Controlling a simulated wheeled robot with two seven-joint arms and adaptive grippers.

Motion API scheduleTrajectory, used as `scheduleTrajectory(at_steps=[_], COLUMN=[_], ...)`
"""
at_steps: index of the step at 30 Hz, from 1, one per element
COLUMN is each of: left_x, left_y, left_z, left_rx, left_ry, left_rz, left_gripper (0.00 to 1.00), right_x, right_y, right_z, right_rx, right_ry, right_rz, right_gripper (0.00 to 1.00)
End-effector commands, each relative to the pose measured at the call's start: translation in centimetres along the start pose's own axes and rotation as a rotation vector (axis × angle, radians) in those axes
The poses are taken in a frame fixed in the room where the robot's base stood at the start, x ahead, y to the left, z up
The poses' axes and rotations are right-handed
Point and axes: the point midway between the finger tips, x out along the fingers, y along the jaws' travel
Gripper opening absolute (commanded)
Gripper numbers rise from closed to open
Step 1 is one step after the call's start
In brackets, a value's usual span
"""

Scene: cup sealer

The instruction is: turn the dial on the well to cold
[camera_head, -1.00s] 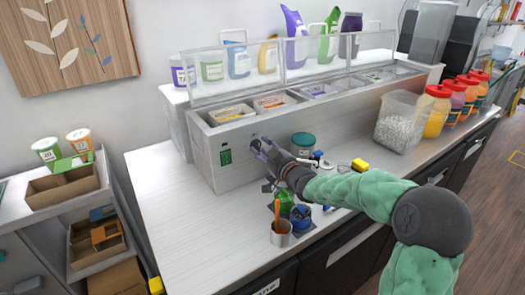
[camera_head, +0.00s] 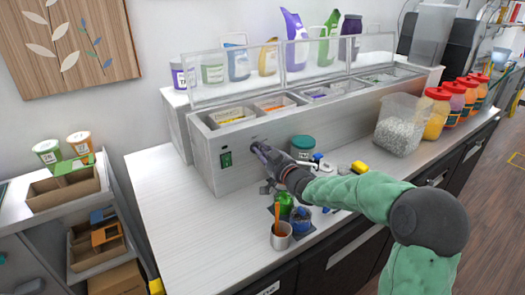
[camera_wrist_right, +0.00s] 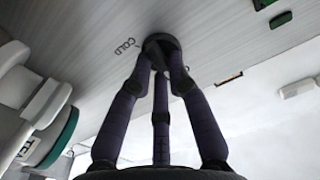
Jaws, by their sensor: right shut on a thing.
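The well (camera_head: 205,155) is the long grey-white metal unit on the counter, with food pans in its top. My right gripper (camera_head: 258,150) reaches the front face of the well, right of a green switch (camera_head: 226,159). In the right wrist view its dark fingers (camera_wrist_right: 160,62) close around the dark round dial (camera_wrist_right: 162,42) on that face. The word COLD (camera_wrist_right: 124,47) is printed beside the dial. The dial's pointer is hidden by the fingers, so its setting cannot be read. In the head view the gripper covers the dial. My left gripper is not in view.
A teal-lidded jar (camera_head: 303,147) stands close to my right gripper. A green bottle (camera_head: 285,207) and a metal cup (camera_head: 281,236) stand below my forearm. A clear bin (camera_head: 400,125) and several red-lidded jars stand right. The counter's left part (camera_head: 165,205) is clear.

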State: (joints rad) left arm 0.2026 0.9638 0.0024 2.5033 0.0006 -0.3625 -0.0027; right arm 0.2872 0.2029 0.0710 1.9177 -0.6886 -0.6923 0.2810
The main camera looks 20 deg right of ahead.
Motion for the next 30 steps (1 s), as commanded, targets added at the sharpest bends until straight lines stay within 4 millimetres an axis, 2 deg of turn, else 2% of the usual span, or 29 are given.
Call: scheduleTrajectory(at_steps=[30], left_x=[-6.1], left_y=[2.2], left_z=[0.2], left_rx=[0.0], left_ry=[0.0], left_rz=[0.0], left_gripper=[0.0], right_x=[0.0], right_y=[0.1], right_z=[0.3], right_rx=[0.92], right_ry=[-0.003], right_rz=[0.001], right_gripper=[0.0])
